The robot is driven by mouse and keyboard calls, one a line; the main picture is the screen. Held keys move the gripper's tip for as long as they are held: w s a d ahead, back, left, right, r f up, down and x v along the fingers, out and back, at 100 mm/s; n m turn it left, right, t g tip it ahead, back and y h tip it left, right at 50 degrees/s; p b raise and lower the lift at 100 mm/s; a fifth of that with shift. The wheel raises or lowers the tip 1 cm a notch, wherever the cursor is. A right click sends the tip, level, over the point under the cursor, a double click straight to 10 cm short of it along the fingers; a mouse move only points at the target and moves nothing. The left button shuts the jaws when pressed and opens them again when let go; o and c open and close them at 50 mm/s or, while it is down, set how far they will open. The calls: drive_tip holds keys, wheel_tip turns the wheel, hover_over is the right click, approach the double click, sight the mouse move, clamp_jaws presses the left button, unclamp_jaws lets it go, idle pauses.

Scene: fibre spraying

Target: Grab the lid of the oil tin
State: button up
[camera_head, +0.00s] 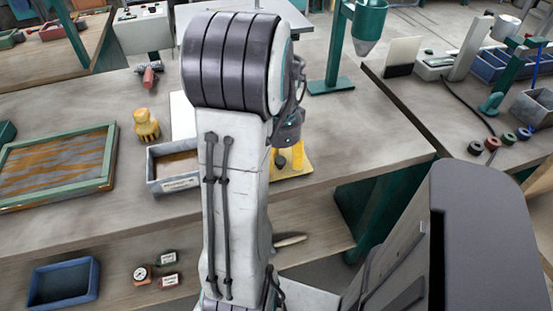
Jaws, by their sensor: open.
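My arm fills the middle of the view and hides much of the table behind it. My gripper (287,140) shows only partly at the right side of the arm, pointing down; its jaws are open. Just below it, a yellow upright piece (298,153) stands on a yellow base, partly covered by the gripper and arm. I cannot tell whether this is the oil tin or its lid.
A grey labelled bin (176,184) stands left of my arm, partly hidden. A green-framed tray (60,197) lies at the far left. A green stand (331,86) rises behind. The table right of the gripper is clear.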

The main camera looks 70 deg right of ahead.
drive_tip(key=shift+o, duration=0.2)
clamp_jaws()
idle(0.4)
